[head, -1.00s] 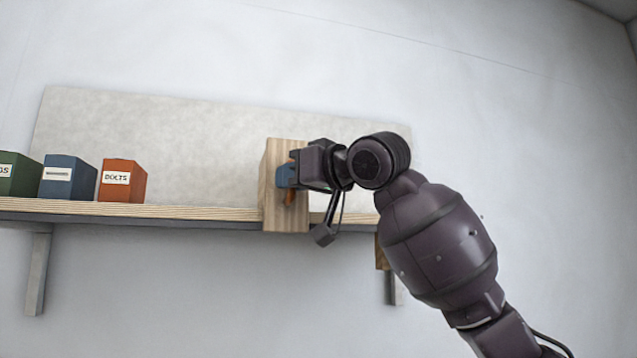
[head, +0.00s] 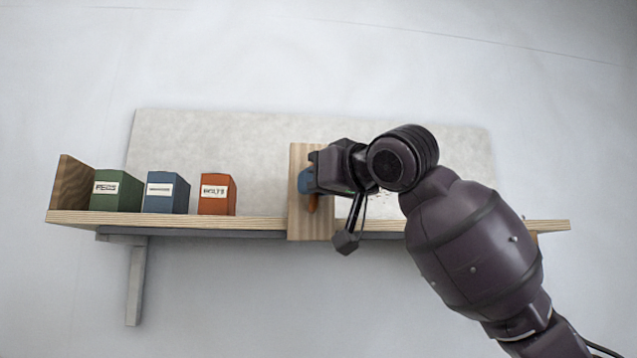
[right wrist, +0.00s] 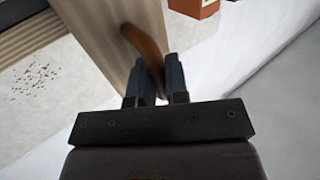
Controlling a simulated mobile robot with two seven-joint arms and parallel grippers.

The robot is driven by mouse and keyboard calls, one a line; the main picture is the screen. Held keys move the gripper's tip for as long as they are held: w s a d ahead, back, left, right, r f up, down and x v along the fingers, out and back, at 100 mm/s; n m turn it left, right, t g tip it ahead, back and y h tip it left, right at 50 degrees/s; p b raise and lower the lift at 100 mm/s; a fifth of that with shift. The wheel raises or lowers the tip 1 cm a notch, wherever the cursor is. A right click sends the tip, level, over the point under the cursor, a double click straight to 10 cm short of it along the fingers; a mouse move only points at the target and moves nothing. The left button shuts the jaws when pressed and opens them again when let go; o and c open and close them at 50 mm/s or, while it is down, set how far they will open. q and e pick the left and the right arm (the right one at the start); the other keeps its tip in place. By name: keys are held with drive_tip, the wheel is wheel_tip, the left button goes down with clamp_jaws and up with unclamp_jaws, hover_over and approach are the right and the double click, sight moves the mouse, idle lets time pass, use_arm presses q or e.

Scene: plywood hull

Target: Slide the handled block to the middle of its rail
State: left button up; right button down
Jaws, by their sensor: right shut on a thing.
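The handled block (head: 298,222) is a tall light-wood piece standing across the front of the wall shelf, near the middle of its length. Its curved orange-brown handle (right wrist: 143,43) shows in the right wrist view. My right gripper (head: 307,182) is shut on the handle, and its dark fingers (right wrist: 158,82) lie either side of it in the right wrist view. The arm hides the block's right part in the head view. The rail (head: 262,224) is the shelf's plywood front edge, as far as I can tell. My left gripper is not in view.
Green (head: 117,190), blue (head: 166,192) and orange (head: 217,194) labelled boxes stand on the shelf left of the block, with a gap between the orange box and the block. A wooden end board (head: 72,183) closes the shelf's left end. A pale panel (head: 220,140) is behind.

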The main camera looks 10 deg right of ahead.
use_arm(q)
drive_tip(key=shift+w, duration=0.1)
use_arm(e)
drive_tip(key=shift+a, duration=0.1)
drive_tip(key=c, duration=1.1)
unclamp_jaws()
drive_tip(key=shift+c, duration=0.2)
drive_tip(key=shift+s, duration=0.15)
use_arm(q)
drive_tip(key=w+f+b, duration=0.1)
drive_tip(key=b, duration=0.1)
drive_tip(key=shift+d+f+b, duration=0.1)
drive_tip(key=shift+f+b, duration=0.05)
drive_tip(key=shift+b, duration=0.2)
use_arm(e)
drive_tip(key=v, duration=1)
drive_tip(key=shift+s+d, duration=0.25)
